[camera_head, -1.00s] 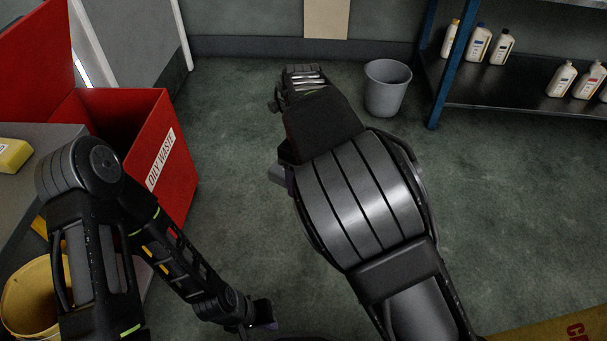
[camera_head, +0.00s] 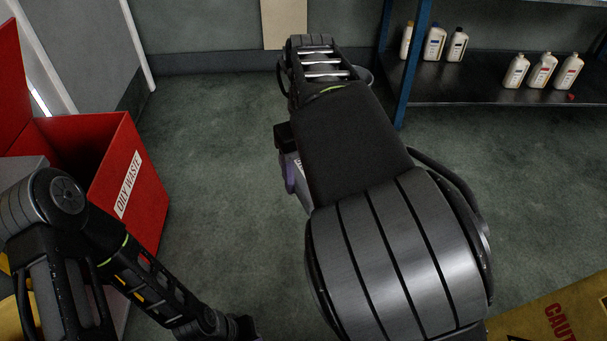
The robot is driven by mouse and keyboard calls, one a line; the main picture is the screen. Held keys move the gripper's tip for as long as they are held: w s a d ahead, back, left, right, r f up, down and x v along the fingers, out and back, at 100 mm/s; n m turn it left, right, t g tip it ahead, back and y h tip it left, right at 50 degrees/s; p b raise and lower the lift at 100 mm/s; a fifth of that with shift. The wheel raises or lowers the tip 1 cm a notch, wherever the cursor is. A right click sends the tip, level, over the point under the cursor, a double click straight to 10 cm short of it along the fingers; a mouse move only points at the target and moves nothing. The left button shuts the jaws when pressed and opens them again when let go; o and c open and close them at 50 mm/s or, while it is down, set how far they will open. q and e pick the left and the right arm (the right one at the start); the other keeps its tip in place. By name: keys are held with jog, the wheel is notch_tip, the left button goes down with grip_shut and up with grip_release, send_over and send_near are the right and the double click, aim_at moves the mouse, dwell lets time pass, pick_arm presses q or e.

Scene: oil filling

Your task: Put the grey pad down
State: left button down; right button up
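I cannot make out a grey pad for certain. My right arm reaches up the middle of the view, and its forearm hides most of my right gripper (camera_head: 291,172). Only a purple and pale grey part shows at the forearm's left side, so I cannot tell whether it is open, shut or holding something. My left gripper (camera_head: 240,328) is low at the bottom edge, small and dark, partly cut off. Its fingers cannot be read. The open red bin (camera_head: 127,180) labelled "OILY WASTE" stands at the left, beyond my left arm.
A shelf (camera_head: 480,88) with several bottles stands at the upper right. A grey bucket (camera_head: 365,76) is mostly hidden behind my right arm. A yellow caution sign (camera_head: 575,310) lies at the lower right. Part of a yellow bucket (camera_head: 8,322) shows at the lower left. Floor is clear between bin and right arm.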

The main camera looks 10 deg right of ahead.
jog(key=w+a+m, duration=0.4)
jog(key=w+a, duration=0.4)
jog(key=a, duration=0.1)
jog(key=shift+m, duration=0.3)
pick_arm(q)
jog(key=c, duration=2.2)
grip_release()
